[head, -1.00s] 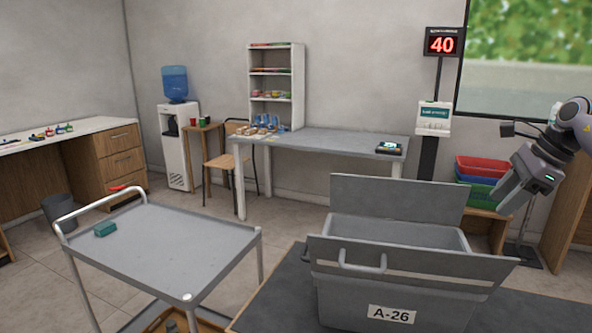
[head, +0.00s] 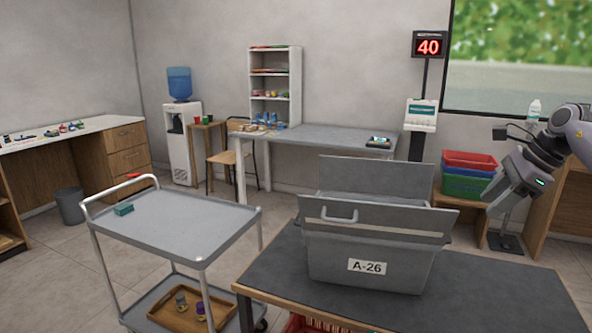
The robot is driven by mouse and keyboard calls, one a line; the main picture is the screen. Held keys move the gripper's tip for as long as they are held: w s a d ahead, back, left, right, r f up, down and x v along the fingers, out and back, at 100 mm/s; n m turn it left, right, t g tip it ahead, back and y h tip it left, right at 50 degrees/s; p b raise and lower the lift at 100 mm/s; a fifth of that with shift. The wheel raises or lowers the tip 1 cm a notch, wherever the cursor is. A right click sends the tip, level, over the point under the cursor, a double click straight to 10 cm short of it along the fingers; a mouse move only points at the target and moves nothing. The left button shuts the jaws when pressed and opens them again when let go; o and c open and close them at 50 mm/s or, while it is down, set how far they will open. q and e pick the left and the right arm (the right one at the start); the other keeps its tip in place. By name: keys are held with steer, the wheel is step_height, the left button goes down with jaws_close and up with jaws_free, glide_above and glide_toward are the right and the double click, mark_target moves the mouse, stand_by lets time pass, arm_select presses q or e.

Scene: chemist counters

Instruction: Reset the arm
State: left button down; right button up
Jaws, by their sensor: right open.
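My right arm comes in from the right edge, bent, with my right gripper (head: 498,205) pointing down and to the left, in the air right of the grey tote. It is open, with nothing seen between its fingers. My left gripper and arm are not in view. The grey tote (head: 400,262) with raised lid flaps and an A-26 label stands on the dark table (head: 480,305), apart from the gripper.
Stacked coloured bins (head: 468,160) and a display post (head: 429,45) stand behind the gripper. The dark table's right part is clear.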

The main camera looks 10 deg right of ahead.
steer(key=w+a+f+y, duration=0.35)
steer(key=a+f, duration=0.55)
steer(key=a, duration=0.3)
steer(key=s+a+f+m+t+y, duration=0.35)
steer(key=a+f+m, duration=0.3)
steer(key=a, duration=0.45)
steer(key=s+a+f+m+t+y, duration=0.25)
steer(key=a+f+m+y, duration=0.35)
steer(key=a, duration=0.5)
steer(key=s+d+f+m+h, duration=0.4)
steer(key=s+f+m+h, duration=0.3)
steer(key=s+m, duration=0.6)
steer(key=s+d+f+m+h, duration=0.4)
steer(key=s+f+m+h, duration=0.3)
steer(key=m, duration=1.5)
steer(key=s+f, duration=0.4)
steer(key=s, duration=0.3)
steer(key=shift+s, duration=0.25)
steer(key=shift+d+h, duration=0.15)
steer(key=shift+h, duration=0.15)
